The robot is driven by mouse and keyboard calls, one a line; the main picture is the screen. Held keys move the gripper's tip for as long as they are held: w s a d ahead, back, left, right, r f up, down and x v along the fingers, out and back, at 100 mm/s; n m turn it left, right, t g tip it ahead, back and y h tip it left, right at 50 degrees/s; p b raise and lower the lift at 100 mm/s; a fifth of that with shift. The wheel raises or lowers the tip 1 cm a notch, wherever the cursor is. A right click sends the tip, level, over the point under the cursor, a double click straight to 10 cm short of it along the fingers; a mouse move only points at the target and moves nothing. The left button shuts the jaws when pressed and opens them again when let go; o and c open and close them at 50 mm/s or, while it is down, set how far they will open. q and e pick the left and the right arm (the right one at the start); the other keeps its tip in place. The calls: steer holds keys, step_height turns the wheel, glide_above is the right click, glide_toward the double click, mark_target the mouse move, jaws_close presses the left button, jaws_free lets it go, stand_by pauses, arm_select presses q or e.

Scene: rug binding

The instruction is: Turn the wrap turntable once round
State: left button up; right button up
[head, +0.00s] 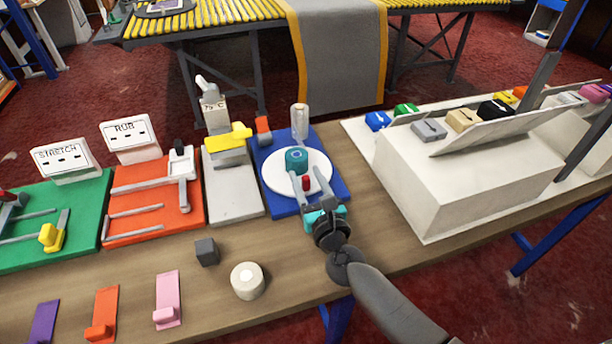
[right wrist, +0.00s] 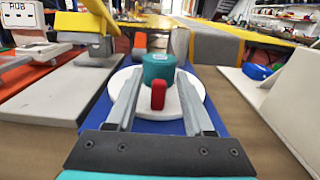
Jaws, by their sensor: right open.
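The wrap turntable is a white disc (head: 277,175) on a blue base (head: 262,147), on the bench in the middle of the head view. A teal round piece (head: 296,160) sits on the disc, and a small red peg (head: 306,183) stands at its near side. My right gripper (head: 300,181) is open over the near part of the disc. In the right wrist view its two fingers lie either side of the red peg (right wrist: 158,95), with gaps showing, and the teal piece (right wrist: 159,68) is just beyond. My left gripper is not in view.
A grey station with a yellow lever (head: 230,138) stands left of the turntable, and a clear cylinder (head: 299,121) behind it. A white box (head: 450,180) stands to the right. A white roll (head: 248,280) and a dark cube (head: 207,252) lie near the front.

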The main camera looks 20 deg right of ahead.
steer(key=shift+w, duration=0.3)
jaws_close()
stand_by(0.3)
stand_by(1.1)
